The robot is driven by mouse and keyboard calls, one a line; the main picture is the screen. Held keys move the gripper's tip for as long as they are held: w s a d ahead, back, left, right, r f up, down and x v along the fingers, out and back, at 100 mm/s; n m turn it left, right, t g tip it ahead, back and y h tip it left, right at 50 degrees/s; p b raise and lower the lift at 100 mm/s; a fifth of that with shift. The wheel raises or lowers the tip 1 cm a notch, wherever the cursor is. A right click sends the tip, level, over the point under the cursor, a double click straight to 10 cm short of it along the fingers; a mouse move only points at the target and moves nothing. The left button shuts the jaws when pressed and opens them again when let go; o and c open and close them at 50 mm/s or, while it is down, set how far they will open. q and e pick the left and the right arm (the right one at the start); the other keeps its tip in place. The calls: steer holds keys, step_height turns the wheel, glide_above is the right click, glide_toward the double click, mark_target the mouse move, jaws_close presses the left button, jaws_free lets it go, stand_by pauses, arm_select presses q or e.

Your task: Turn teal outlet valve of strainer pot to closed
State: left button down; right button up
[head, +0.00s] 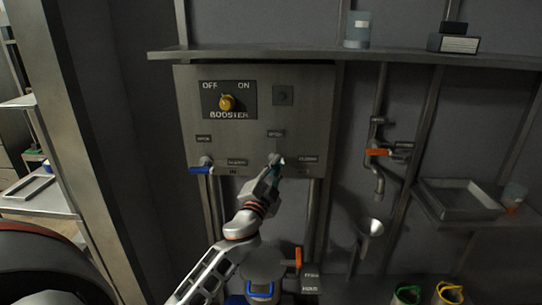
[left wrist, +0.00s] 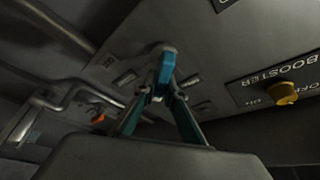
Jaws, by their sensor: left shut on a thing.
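The teal outlet valve (left wrist: 166,66) is on a grey metal panel (head: 250,80). In the left wrist view, its teal lever sits between the tips of my left gripper (left wrist: 160,97), which is shut on it. In the head view, my left gripper (head: 274,174) reaches up to the valve hub from below and hides most of the lever, so its exact angle is hard to tell. One small label (head: 276,133) is above the valve and another (head: 308,159) is to its right; their print is blurred. My right gripper is not in view.
A blue-handled valve (head: 201,170) is left of the teal one. A yellow BOOSTER knob (head: 227,103) is above. A shelf (head: 290,54) juts out over the panel. An orange-handled valve (head: 379,152) is on a pipe at right; another orange handle (head: 298,257) is below.

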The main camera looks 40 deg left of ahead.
arm_select(q)
steer(key=m+h+p, duration=0.1)
steer(key=m+p, duration=0.2)
steer(key=p, duration=0.1)
steer(key=m+g+h+p, duration=0.1)
steer(key=m+p, duration=0.2)
steer(key=p, duration=0.1)
steer(key=shift+d+g, duration=0.15)
steer(key=shift+g, duration=0.15)
steer(key=shift+f+m+p, duration=0.2)
steer(key=shift+m+p, duration=0.3)
steer(key=shift+p, duration=0.15)
steer(key=shift+f+m+g+p, duration=0.2)
steer(key=shift+m+g+p, duration=0.2)
steer(key=shift+m+p, duration=0.25)
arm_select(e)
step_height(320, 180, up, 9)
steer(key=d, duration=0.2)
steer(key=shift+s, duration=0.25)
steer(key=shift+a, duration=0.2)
arm_select(q)
steer(key=c, duration=2.1)
jaws_free()
steer(key=shift+w, duration=0.1)
